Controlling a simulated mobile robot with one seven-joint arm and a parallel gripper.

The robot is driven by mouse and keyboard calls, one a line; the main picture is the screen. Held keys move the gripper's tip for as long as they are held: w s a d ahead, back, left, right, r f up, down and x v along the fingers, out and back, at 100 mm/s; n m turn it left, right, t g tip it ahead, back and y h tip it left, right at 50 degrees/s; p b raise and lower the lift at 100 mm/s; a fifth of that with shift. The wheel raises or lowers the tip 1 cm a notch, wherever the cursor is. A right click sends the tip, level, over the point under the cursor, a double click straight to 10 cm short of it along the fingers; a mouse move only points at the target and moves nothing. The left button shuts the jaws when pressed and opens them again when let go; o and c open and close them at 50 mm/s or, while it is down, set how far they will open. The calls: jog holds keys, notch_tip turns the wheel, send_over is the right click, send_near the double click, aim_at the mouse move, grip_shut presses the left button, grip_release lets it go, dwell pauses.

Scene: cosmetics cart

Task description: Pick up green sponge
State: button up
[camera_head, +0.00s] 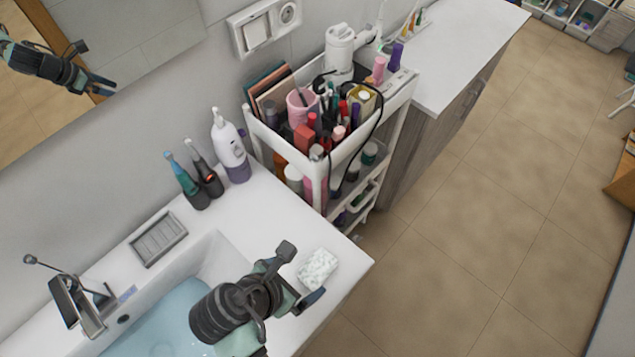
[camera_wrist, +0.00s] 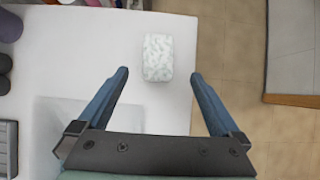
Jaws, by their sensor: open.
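A pale, whitish-green speckled block (camera_head: 318,268), which fits the green sponge, lies on the white counter near its front right corner. In the wrist view the sponge (camera_wrist: 157,57) is upright in the picture, and its near end is level with the fingertips, between them. My gripper (camera_head: 302,275) is open and empty over the counter beside the sponge. Its two blue fingers (camera_wrist: 159,75) are spread wider than the sponge. The wrist view shows a gap on both sides; I cannot tell the height of the fingertips above the counter.
The sink basin (camera_head: 170,317) and faucet (camera_head: 78,305) are at the lower left. A grey soap dish (camera_head: 158,238), electric toothbrushes and a white-and-purple bottle (camera_head: 231,150) stand along the wall. A crowded white cosmetics cart (camera_head: 395,105) is behind the counter. The counter around the sponge is clear.

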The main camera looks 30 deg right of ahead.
aim_at(317, 268)
jog(key=x, duration=0.5)
jog(key=shift+w, duration=0.15)
jog(key=shift+p+x, duration=0.55)
jog(key=shift+x, duration=2.05)
jog(key=shift+a, duration=0.15)
jog(key=shift+c, duration=0.3)
jog(key=c, duration=1.3)
notch_tip(317, 268, up, 10)
